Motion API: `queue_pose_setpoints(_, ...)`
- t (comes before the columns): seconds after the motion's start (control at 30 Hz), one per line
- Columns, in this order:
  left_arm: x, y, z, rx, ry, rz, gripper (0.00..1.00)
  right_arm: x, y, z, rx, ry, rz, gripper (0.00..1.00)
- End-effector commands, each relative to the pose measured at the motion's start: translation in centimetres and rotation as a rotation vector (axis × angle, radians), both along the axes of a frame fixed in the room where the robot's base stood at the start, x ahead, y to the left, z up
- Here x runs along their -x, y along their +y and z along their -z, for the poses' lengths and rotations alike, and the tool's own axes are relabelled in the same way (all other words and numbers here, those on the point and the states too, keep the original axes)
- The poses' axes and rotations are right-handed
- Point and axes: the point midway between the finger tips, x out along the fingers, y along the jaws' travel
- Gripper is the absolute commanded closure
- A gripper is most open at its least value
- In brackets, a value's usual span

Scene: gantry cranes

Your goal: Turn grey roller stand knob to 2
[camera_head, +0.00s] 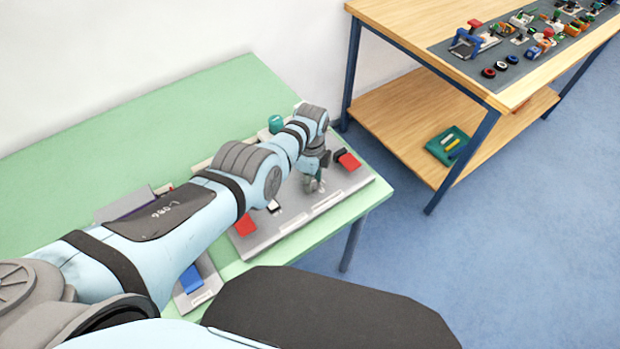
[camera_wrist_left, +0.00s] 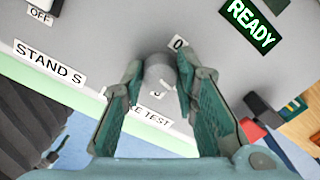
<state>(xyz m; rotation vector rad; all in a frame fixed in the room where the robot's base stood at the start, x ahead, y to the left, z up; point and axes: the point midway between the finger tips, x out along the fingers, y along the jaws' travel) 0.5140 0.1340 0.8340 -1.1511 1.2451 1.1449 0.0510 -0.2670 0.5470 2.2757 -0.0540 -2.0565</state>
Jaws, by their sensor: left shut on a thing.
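The grey roller stand knob (camera_wrist_left: 159,74) is a short, light grey cylinder on a grey panel. In the left wrist view it sits between the tips of my left gripper (camera_wrist_left: 160,88), which is shut on it. A "0" label (camera_wrist_left: 178,43) is just beyond the knob; another mark below it is partly covered, and I cannot read the knob's setting. In the head view my left gripper (camera_head: 315,182) points down at the grey stand (camera_head: 290,228) on the green table; the knob cannot be made out there. My right gripper is not in view.
A green READY display (camera_wrist_left: 251,24) and an OFF label (camera_wrist_left: 40,14) are on the panel. A wooden table (camera_head: 400,35) with small parts is at the right.

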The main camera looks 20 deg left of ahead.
Motion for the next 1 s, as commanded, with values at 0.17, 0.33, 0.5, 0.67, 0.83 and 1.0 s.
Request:
queue_pose_setpoints(0.17, 0.3, -0.4, 0.3, 0.006, 0.009, 0.002, 1.00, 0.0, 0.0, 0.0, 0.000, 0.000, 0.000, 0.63)
queue_pose_setpoints(0.33, 0.3, -0.3, 0.3, 0.006, 0.009, 0.001, 0.60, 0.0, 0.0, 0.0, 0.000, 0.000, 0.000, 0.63)
queue_pose_setpoints(0.5, 0.2, -0.1, 0.2, 0.004, 0.005, -0.001, 0.53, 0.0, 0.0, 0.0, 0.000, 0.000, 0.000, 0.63)
queue_pose_setpoints(0.67, 0.2, 0.0, 0.1, 0.003, 0.003, -0.002, 0.53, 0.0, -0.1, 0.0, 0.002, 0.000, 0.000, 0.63)
queue_pose_setpoints(0.83, 0.0, -0.1, -0.7, 0.002, 0.001, 0.000, 0.53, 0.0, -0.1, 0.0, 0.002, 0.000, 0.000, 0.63)
queue_pose_setpoints(1.0, 0.1, -0.2, -3.2, 0.004, -0.002, -0.001, 0.53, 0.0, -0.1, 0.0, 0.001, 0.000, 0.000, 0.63)
